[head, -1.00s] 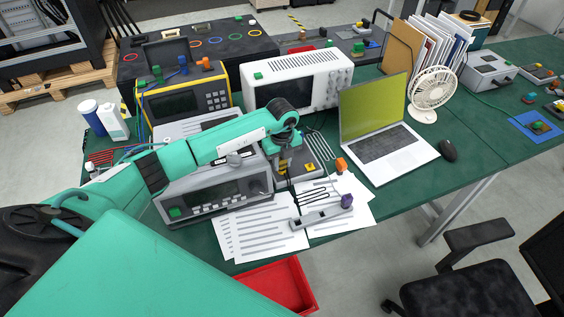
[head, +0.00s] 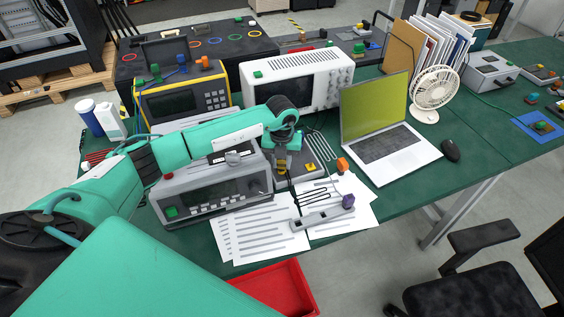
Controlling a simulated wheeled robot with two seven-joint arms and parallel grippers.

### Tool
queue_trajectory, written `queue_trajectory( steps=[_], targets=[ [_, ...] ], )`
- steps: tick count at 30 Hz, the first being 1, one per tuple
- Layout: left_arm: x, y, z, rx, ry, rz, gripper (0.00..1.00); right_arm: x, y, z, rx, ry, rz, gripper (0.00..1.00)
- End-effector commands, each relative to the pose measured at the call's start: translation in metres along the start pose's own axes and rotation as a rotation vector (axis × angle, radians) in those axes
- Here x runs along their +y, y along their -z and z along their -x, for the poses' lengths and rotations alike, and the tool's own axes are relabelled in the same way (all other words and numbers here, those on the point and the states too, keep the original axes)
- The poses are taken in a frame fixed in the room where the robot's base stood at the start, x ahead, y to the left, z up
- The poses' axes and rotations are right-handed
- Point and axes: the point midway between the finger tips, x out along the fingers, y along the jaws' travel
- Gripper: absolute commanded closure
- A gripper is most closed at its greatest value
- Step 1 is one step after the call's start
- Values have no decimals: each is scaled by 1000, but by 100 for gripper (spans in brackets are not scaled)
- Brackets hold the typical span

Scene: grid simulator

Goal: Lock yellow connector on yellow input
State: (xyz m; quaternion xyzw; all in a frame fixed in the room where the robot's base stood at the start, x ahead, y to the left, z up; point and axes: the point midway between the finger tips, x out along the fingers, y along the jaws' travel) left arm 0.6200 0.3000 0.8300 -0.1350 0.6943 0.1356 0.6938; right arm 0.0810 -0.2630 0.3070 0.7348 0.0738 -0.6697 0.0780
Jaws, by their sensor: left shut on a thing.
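My left gripper (head: 282,168) points down at the end of the green arm, over a dark flat box (head: 298,180) right of the grey instrument. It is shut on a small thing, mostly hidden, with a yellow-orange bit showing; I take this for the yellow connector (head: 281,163). A yellow patch (head: 310,168) shows on the box top just right of the gripper; it may be the yellow input. I cannot tell whether the held thing touches the box. My right gripper is not in view.
The grey instrument (head: 205,200) stands close on the left, the white oscilloscope (head: 292,80) behind. The laptop (head: 385,140) is at the right. A red bin (head: 275,285) is below the table edge.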

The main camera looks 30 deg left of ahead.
Motion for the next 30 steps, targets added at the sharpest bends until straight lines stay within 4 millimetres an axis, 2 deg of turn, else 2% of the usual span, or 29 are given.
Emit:
queue_trajectory(
  steps=[2,3,6,17,24,30],
  targets=[
    [1,0,-5,-1,-3,-92,100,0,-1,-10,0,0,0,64],
    [0,0,-2,1,-2,-83,66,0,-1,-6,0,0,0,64],
    [0,0,-2,1,-1,-81,48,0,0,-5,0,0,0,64],
    [0,0,0,-1,0,-79,48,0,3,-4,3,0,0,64],
    [0,0,0,-1,1,-78,48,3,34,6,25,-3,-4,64],
    [0,-1,51,-6,3,-80,48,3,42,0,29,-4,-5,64]
  ],
)
